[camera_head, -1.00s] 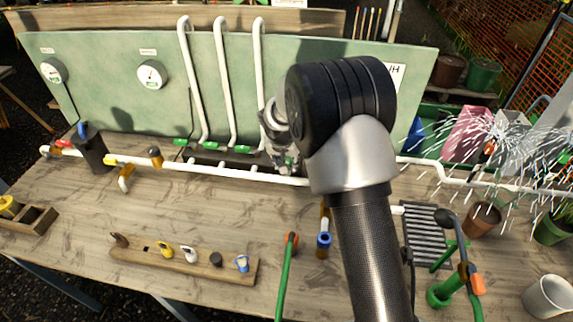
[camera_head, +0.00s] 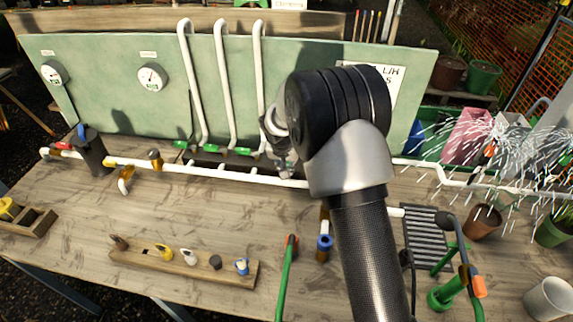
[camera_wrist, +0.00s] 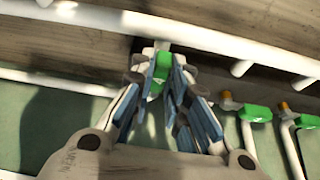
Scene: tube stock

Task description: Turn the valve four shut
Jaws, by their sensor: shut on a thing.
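A green valve handle (camera_wrist: 157,86) sits between the blue-padded fingers of my gripper (camera_wrist: 160,66) in the wrist view. The fingers are closed on it, at a white pipe fitting beside the long white pipe (camera_wrist: 180,32). In the head view my gripper (camera_head: 284,163) is low at the right end of the green-handled valves, largely hidden by my arm. Other green handles show in the wrist view, a nearer one (camera_wrist: 256,113) and a farther one (camera_wrist: 306,121). In the head view a green handle (camera_head: 242,150) lies just left of my gripper. No valve number is readable.
Three white upright pipes (camera_head: 221,75) rise before the green panel (camera_head: 100,95), which carries two gauges, including the middle gauge (camera_head: 152,76). A wooden rack (camera_head: 180,265) with several small parts lies in front. Water sprays at the right (camera_head: 500,140). The table centre is mostly clear.

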